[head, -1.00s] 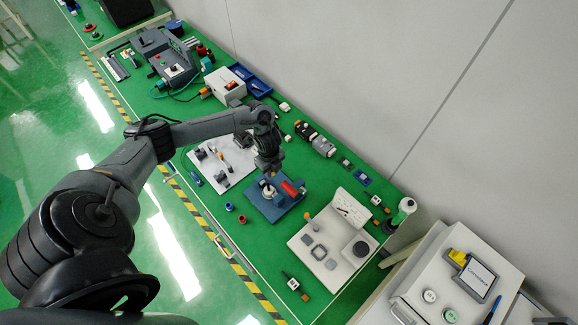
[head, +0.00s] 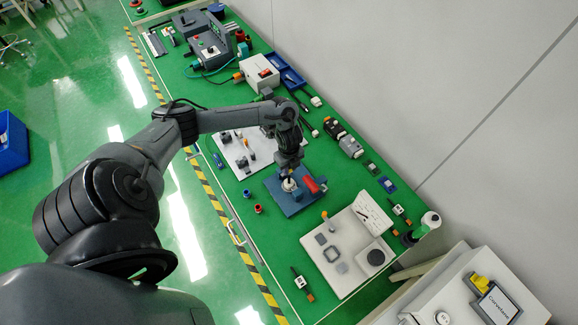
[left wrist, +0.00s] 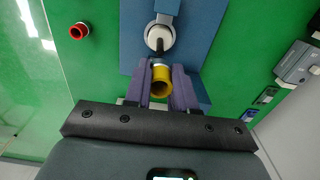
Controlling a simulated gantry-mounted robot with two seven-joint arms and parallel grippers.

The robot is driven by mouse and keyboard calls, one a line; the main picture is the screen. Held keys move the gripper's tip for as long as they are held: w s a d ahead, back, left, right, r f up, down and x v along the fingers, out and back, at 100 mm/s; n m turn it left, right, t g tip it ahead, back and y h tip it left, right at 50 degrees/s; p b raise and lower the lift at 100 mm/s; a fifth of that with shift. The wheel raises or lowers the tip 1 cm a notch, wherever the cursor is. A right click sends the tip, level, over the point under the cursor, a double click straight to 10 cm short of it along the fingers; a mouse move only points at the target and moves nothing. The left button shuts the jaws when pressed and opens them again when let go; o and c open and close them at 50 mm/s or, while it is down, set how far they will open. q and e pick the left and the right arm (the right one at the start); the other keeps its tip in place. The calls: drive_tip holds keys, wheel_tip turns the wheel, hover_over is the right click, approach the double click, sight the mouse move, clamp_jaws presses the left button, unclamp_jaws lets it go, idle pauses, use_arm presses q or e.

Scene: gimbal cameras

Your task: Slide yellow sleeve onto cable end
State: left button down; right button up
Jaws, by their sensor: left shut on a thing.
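My left gripper (head: 289,174) is over the blue fixture plate (head: 277,197) in the head view. In the left wrist view its purple fingers (left wrist: 164,88) are shut on the yellow sleeve (left wrist: 161,74), a short hollow tube. A dark cable end (left wrist: 160,45) sticks out of a round white holder (left wrist: 153,33) on the blue fixture, just beyond the sleeve. Whether the sleeve touches the cable end cannot be told. The white holder shows partly under the gripper in the head view (head: 288,185). My right gripper is not in view.
A red clamp-like part (head: 313,185) stands on the fixture beside the gripper. A pale tray (head: 322,275) is at the front right; a white board (head: 236,160) lies behind.

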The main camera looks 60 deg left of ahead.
sight(289, 178)
use_arm(q)
drive_tip(key=shift+f, duration=0.2)
drive_tip(key=shift+a+f+b, duration=0.1)
drive_tip(key=shift+f+b, duration=0.9)
drive_tip(key=shift+f, duration=0.15)
idle(0.3)
drive_tip(key=shift+p, duration=0.4)
idle(0.4)
idle(0.9)
drive_tip(key=shift+f, duration=0.45)
drive_tip(key=shift+f+b, duration=2.1)
drive_tip(key=shift+f, duration=0.65)
drive_tip(key=c, duration=0.8)
unclamp_jaws()
drive_tip(key=shift+c, duration=0.2)
